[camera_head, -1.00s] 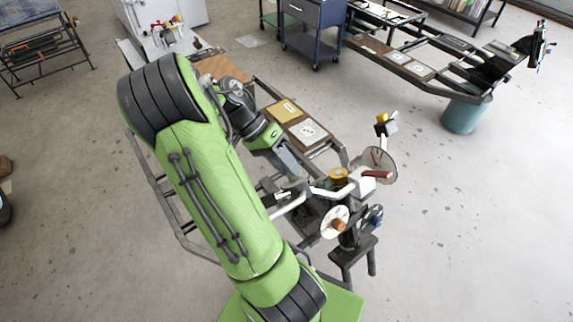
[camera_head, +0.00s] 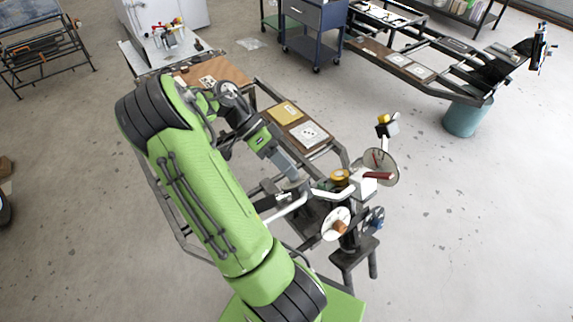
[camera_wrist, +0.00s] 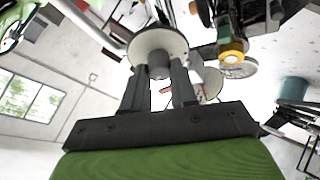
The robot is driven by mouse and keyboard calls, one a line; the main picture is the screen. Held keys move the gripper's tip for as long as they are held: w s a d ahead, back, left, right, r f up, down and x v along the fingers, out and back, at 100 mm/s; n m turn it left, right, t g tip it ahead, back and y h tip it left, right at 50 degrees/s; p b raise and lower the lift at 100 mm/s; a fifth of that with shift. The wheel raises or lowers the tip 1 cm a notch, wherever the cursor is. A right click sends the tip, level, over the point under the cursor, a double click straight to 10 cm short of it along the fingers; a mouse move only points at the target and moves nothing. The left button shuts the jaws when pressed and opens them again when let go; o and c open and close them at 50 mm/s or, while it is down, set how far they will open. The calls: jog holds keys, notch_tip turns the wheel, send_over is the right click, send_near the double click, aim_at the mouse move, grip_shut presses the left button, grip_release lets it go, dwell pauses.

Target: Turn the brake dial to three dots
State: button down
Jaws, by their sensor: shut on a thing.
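My gripper (camera_wrist: 157,88) has its two dark fingers closed around the short grey knob (camera_wrist: 158,66) of a round, pale grey dial (camera_wrist: 146,42), seen in the wrist view. This looks like the brake dial. In the head view my gripper (camera_head: 290,180) reaches down to the frame beside a white bent tube (camera_head: 288,208), and the dial is mostly hidden there. I cannot make out any dot marks on the dial or which way it points.
Right of my gripper are an orange-yellow ring (camera_head: 339,179), a white disc with a brown knob (camera_head: 335,224) and a pale disc with a red handle (camera_head: 382,166). Cards on a wooden board (camera_head: 303,132) lie behind. Open floor is at the right.

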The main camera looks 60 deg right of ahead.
dwell(0.4)
jog(key=c, duration=0.9)
grip_release()
jog(key=p+v, duration=0.8)
jog(key=v, duration=0.7)
jog(key=shift+w+d+r, duration=0.1)
jog(key=shift+w+r, duration=0.15)
jog(key=shift+w, duration=0.1)
